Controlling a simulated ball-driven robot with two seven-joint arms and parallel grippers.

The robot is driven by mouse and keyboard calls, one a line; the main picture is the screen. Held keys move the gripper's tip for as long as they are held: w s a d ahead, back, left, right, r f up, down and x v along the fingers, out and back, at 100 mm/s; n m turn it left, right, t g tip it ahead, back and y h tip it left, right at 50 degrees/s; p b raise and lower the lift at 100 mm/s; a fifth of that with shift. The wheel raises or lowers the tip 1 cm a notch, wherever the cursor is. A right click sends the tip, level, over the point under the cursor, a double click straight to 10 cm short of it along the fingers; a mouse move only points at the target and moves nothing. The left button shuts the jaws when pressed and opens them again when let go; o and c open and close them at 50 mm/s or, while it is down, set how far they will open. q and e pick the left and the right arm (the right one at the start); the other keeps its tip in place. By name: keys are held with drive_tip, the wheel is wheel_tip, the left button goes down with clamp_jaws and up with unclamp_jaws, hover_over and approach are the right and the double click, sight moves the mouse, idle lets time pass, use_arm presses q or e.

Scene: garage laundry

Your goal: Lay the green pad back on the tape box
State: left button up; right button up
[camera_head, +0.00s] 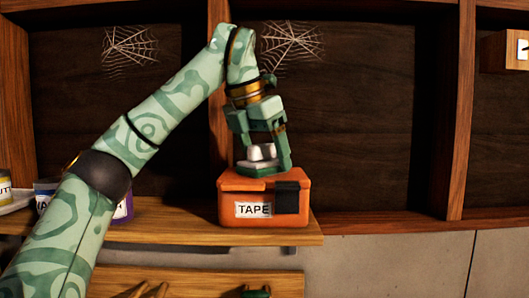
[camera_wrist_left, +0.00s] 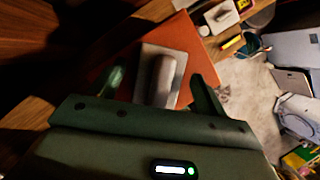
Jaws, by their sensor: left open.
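The orange tape box (camera_head: 232,186), with a white TAPE label and a dark clasp, stands upright on the wooden shelf. The green pad (camera_head: 258,172), topped by a pale grip, rests on the box lid, toward its back. In the left wrist view the pad (camera_wrist_left: 148,62) looks greyish, with a rounded pale bar along its middle, against the orange lid. My left gripper (camera_head: 262,156) points down over the pad. Its fingers stand apart on either side of the pale bar, with gaps showing in the left wrist view (camera_wrist_left: 160,88). My right gripper does not show.
The wooden shelf (camera_head: 175,232) ends just right of the box. Several containers, one of them purple (camera_head: 124,209), stand at the left, partly behind my arm. An upright wooden post (camera_head: 460,120) and a small wooden box (camera_head: 505,51) are at the right.

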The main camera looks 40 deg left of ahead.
use_arm(q)
drive_tip(key=v, duration=1.2)
drive_tip(key=shift+r, duration=0.2)
